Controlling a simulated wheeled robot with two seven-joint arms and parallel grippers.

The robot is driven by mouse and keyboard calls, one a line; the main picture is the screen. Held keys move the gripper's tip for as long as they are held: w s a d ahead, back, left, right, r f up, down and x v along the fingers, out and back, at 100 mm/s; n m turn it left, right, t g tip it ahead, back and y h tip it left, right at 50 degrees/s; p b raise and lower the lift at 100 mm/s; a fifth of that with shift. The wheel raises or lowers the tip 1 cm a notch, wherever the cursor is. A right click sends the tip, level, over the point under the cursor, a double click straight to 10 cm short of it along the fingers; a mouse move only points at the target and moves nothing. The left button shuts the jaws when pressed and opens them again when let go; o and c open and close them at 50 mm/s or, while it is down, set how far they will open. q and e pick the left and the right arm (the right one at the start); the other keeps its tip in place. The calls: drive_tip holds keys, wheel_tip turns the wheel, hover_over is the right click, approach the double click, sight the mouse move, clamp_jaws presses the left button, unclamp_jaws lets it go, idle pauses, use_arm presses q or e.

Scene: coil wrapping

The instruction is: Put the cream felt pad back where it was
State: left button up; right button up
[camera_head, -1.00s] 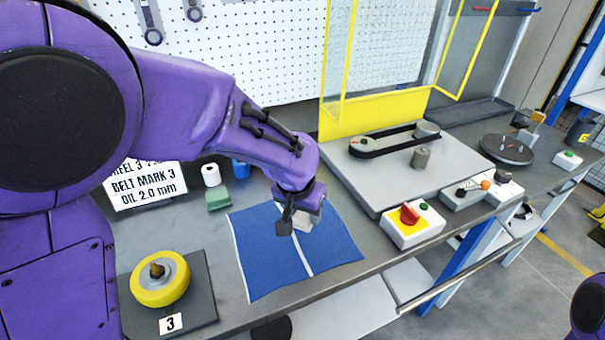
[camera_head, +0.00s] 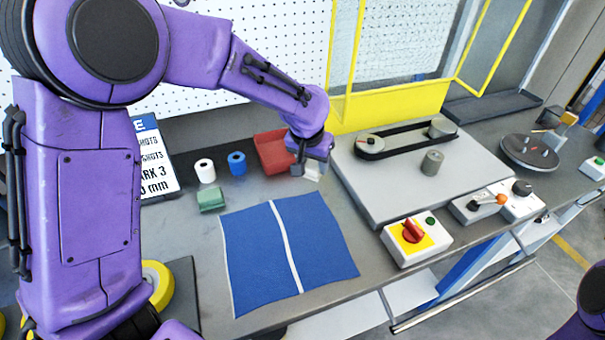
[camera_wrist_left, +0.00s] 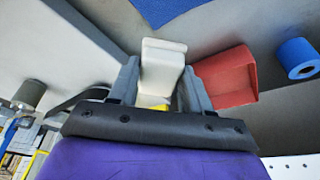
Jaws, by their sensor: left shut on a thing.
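The cream felt pad (camera_wrist_left: 162,65) is between the fingers of my left gripper (camera_wrist_left: 155,92) in the left wrist view. In the head view the left gripper (camera_head: 311,168) is shut on the cream pad (camera_head: 313,173), which is mostly hidden by the fingers. The gripper is at the right side of a red tray (camera_head: 275,152), beyond the far edge of the blue cloth (camera_head: 255,255). The red tray also shows close beside the pad in the left wrist view (camera_wrist_left: 228,76). I cannot tell whether the pad touches the bench. The right gripper is not in view.
The grey belt plate (camera_head: 385,195) is close on the right. A red-knob switch box (camera_head: 416,241) sits at the front.

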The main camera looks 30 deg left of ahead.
sight(306, 184)
use_arm(q)
drive_tip(key=f, duration=0.1)
drive_tip(key=w+a+f, duration=0.2)
drive_tip(key=shift+f, duration=0.2)
drive_tip(key=f, duration=0.1)
drive_tip(key=s+a+f, duration=0.1)
drive_tip(key=shift+s+f+p, duration=0.3)
drive_tip(key=shift+f, duration=0.05)
drive_tip(key=shift+w+f, duration=0.1)
drive_tip(key=shift+f, duration=0.3)
drive_tip(key=shift+w+f, duration=0.2)
drive_tip(key=shift+w, duration=0.15)
drive_tip(key=shift+s, duration=0.2)
drive_tip(key=o, duration=0.9)
drive_tip(key=shift+s+f, duration=0.1)
drive_tip(key=shift+o, duration=0.2)
drive_tip(key=shift+w, duration=0.2)
